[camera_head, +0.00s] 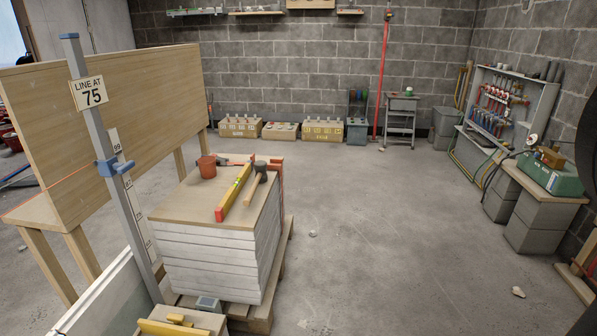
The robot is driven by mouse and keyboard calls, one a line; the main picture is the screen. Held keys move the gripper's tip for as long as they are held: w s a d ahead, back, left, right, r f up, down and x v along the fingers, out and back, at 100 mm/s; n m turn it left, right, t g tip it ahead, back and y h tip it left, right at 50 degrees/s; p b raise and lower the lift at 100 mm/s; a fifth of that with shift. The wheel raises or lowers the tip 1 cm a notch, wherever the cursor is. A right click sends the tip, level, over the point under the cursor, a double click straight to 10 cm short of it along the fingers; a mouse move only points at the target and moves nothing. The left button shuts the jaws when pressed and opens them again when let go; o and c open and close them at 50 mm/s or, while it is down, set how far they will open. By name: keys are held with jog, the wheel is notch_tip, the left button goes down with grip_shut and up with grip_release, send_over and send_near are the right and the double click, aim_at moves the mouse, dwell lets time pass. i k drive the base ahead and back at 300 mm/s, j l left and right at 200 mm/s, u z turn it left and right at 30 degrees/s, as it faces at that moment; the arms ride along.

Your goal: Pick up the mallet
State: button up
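The mallet (254,187) lies on top of the stack of boards (185,211) left of the picture's middle. It has a dark grey head at its far end and a pale wooden handle pointing toward me. A yellow and red level (234,193) lies close along its left side; I cannot tell whether they touch. My gripper is not in view.
A terracotta pot (207,167) and a red-handled tool (234,161) share the stack top. A post with a "LINE AT 75" sign (89,92) stands left of the stack. Open floor (400,230) lies to the right, before a bench with a green case (552,175).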

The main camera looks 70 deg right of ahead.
aim_at(260, 165)
jog(key=z, duration=1.3)
jog(key=u, duration=1.75)
jog(key=z, duration=1.75)
jog(key=i+l, duration=0.1)
jog(key=i, duration=0.4)
jog(key=i+l+u, duration=0.15)
jog(key=i, duration=0.3)
jog(key=i+l, duration=0.1)
jog(key=i, duration=0.4)
jog(key=i+l+u, duration=0.15)
jog(key=i, duration=0.35)
